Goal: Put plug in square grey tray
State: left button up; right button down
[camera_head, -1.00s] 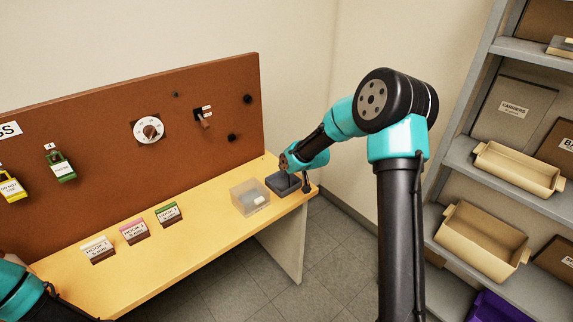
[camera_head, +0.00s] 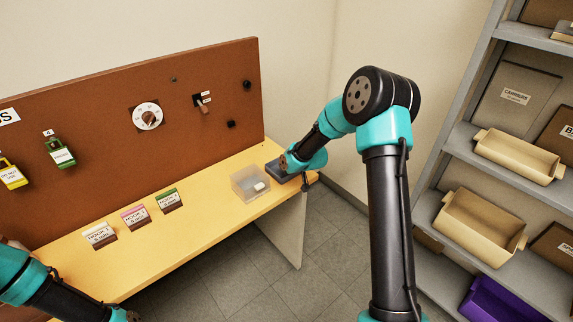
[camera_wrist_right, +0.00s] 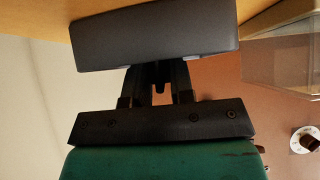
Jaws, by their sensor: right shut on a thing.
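The square grey tray (camera_head: 276,171) sits at the far right end of the bench, partly covered by my right arm. In the right wrist view its dark grey wall (camera_wrist_right: 155,35) spans the top and hides my fingertips. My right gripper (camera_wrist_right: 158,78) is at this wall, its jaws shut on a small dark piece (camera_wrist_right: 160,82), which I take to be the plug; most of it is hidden. I cannot tell whether it touches the tray floor.
A clear box (camera_head: 250,183) with a pale block stands just left of the tray. Several labelled hook holders (camera_head: 135,216) line the bench. A brown panel (camera_head: 100,110) with a dial (camera_head: 147,118) stands behind. Shelves with bins (camera_head: 480,220) are at right.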

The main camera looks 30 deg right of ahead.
jog(key=c, duration=0.9)
grip_release()
jog(key=shift+c, duration=0.4)
jog(key=shift+r, duration=0.1)
jog(key=s+r, duration=0.4)
jog(key=r, duration=0.3)
jog(key=shift+s+d, duration=0.15)
jog(key=shift+d, duration=0.3)
jog(key=shift+s+r, duration=0.1)
jog(key=v, duration=1.7)
